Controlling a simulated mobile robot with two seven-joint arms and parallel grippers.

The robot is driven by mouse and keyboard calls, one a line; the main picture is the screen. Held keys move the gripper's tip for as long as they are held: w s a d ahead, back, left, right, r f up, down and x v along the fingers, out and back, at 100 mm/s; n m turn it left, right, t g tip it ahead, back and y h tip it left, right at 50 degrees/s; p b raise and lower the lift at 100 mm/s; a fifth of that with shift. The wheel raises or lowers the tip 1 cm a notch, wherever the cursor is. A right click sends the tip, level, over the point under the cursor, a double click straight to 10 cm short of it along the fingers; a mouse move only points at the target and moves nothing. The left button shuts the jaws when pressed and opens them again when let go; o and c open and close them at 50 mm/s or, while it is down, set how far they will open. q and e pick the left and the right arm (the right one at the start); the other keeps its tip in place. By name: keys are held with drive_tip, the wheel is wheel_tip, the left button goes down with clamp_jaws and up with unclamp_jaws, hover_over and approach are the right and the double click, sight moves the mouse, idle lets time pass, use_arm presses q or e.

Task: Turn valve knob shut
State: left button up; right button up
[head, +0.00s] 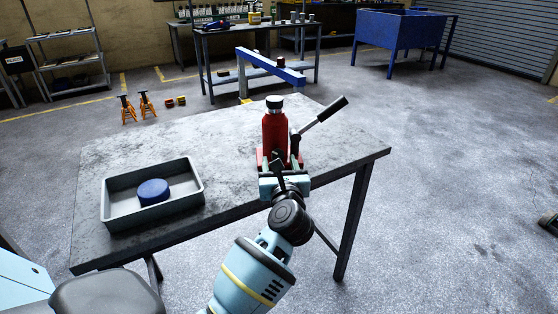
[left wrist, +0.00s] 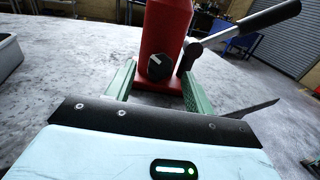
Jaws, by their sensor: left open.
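The red bottle jack (head: 275,132) stands upright near the right end of the grey table, its pump handle (head: 325,115) slanting up to the right. The black valve knob (left wrist: 160,67) with a pale pointer mark is low on the jack's front in the left wrist view. My left gripper (head: 281,164) is open in front of the jack. In the left wrist view its green fingers (left wrist: 158,78) stand on either side of the knob, apart from each other. My right gripper is not in view.
A grey tray (head: 118,214) holding a blue round object (head: 153,192) sits at the table's left. A blue beam (head: 268,67) rises behind the table. The table (head: 225,150) is clear between tray and jack. Orange jack stands (head: 128,110) are on the floor.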

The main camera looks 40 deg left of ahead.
use_arm(q)
drive_tip(key=shift+x, duration=0.9)
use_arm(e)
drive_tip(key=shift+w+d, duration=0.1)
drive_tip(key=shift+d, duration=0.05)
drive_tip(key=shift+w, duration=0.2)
